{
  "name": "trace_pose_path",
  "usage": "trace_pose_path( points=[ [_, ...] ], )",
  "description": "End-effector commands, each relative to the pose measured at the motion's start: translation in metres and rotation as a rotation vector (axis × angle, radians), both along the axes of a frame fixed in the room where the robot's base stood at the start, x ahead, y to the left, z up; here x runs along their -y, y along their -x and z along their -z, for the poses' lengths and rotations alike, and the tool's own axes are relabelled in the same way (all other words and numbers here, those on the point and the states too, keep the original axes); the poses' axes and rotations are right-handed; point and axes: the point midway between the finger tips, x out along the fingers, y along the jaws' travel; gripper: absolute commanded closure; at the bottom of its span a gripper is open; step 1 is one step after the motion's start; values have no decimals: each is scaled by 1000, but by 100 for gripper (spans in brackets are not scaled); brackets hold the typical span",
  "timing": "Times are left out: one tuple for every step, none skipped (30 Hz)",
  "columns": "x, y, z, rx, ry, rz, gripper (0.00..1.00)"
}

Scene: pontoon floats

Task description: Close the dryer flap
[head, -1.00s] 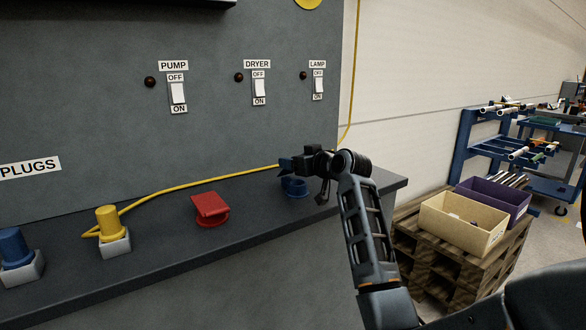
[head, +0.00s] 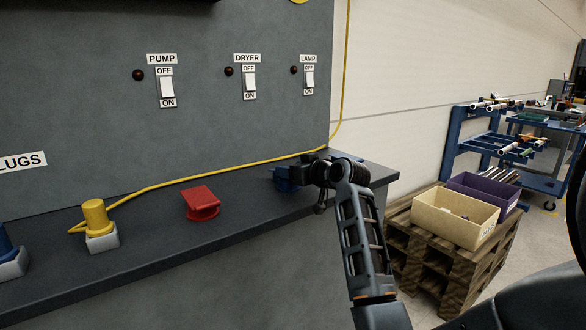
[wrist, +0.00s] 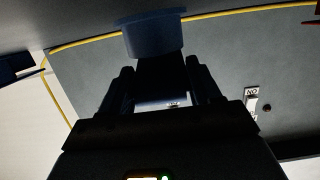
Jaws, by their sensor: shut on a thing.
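A blue socket with a flap (head: 284,180) stands near the right end of the dark shelf, below the wall switches. My gripper (head: 302,172) is at this socket and hides much of it. The flap looks low over its base, but whether it is fully down cannot be told. In the wrist view the blue part (wrist: 152,36) is at my fingertips (wrist: 160,68), and my gripper is shut on it. The DRYER switch (head: 249,82) is on the wall. No label shows on the blue socket.
A red flapped socket (head: 201,204) and a yellow plug (head: 96,216) in a grey block stand left along the shelf (head: 150,258). Right of the shelf, a pallet stack (head: 450,245) holds a cream bin (head: 455,220) and a purple bin.

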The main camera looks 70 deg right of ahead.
Motion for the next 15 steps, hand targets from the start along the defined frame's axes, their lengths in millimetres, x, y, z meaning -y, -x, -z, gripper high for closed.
trace_pose_path(
  points=[
    [0, 0, 6, -10, -9, -1, 92],
    [0, 0, 6, -10, -9, -1, 92],
    [0, 0, 6, -10, -9, -1, 92],
    [0, 0, 7, -10, -9, -1, 92],
    [0, 0, 7, -10, -9, -1, 92],
    [0, 0, 7, -10, -9, -1, 92],
    [0, 0, 7, -10, -9, -1, 92],
    [0, 0, 7, -10, -9, -1, 92],
    [0, 0, 7, -10, -9, -1, 92],
    [0, 0, 7, -10, -9, -1, 36],
    [0, 0, 7, -10, -9, -1, 33],
    [0, 0, 6, -9, -8, -1, 29],
    [0, 0, 6, -8, -8, -1, 26],
    [0, 0, 5, -8, -6, -1, 23],
    [0, 0, 5, -7, -6, -1, 19]
  ],
)
